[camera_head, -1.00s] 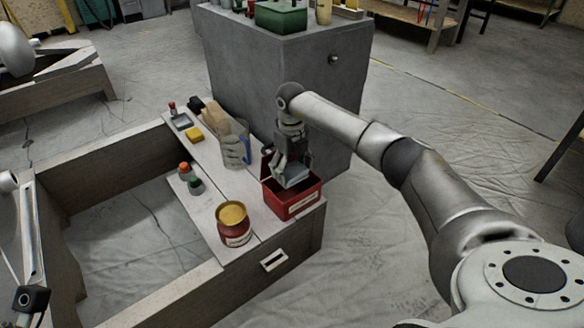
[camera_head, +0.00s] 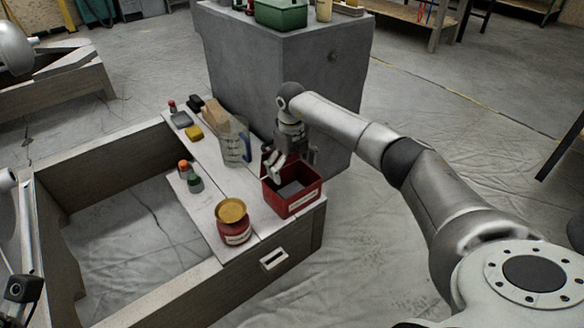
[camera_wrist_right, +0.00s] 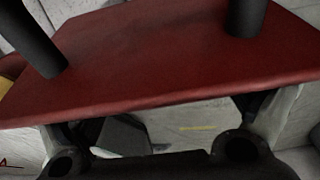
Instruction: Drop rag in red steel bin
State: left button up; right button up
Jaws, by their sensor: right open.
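The red steel bin (camera_head: 294,205) stands on the near right corner of the white wooden bench top. My right gripper (camera_head: 275,174) is open, just above the bin's back left side. A grey patch, likely the rag (camera_head: 290,189), shows inside the bin below the gripper, apart from the fingers. In the right wrist view a broad red panel (camera_wrist_right: 150,60), likely part of the bin, fills the upper part, with two dark fingers spread wide over it. Only part of my left arm shows at the left edge; its gripper is not seen.
A red tin with a yellow top (camera_head: 233,222) stands left of the bin. A clear jug (camera_head: 236,145) is behind it. A grey cabinet (camera_head: 285,70) rises close behind.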

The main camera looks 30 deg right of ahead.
notch_tip(320, 180, up, 12)
dwell(0.5)
